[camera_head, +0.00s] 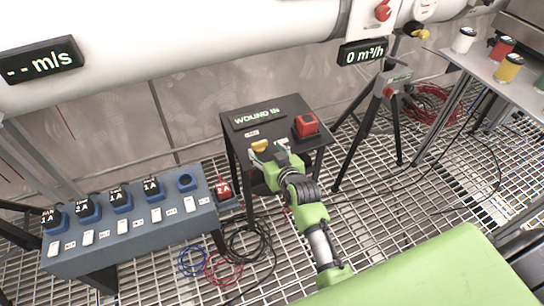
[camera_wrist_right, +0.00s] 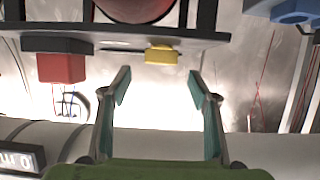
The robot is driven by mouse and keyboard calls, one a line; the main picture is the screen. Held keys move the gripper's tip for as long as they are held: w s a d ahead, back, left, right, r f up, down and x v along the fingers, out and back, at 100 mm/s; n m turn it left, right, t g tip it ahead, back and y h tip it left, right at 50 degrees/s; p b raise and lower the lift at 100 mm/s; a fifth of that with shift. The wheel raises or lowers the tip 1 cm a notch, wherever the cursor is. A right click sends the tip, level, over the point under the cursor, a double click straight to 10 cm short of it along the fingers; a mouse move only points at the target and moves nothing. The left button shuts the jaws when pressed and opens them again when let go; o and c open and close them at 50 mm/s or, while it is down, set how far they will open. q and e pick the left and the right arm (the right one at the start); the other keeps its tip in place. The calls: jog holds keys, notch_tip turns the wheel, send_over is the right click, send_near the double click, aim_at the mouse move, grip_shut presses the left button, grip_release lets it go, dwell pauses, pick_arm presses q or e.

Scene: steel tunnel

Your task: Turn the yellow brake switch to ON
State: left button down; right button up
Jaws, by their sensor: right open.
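The yellow brake switch (camera_head: 260,146) is a small knob on the front left part of a dark table (camera_head: 288,104). My right gripper (camera_head: 270,156) is right beside it at the table's front edge and partly covers that area. In the right wrist view, which looks upside down, the yellow switch (camera_wrist_right: 161,55) lies between the lines of the two open fingers (camera_wrist_right: 160,88), just beyond the tips. No contact shows there. The switch's position marking is too small to read. My left gripper is not in view.
A red box (camera_head: 307,126) and a "WOUND IN" display (camera_head: 257,117) sit on the same table. A blue socket bench (camera_head: 135,228) stands left, a black tripod (camera_head: 376,110) right. Cables (camera_head: 225,265) lie on the grating. A table with coloured jars (camera_head: 508,69) is far right.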

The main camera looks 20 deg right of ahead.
jog(key=v, duration=0.4)
jog(key=shift+s+r, duration=0.15)
jog(key=shift+s, duration=0.2)
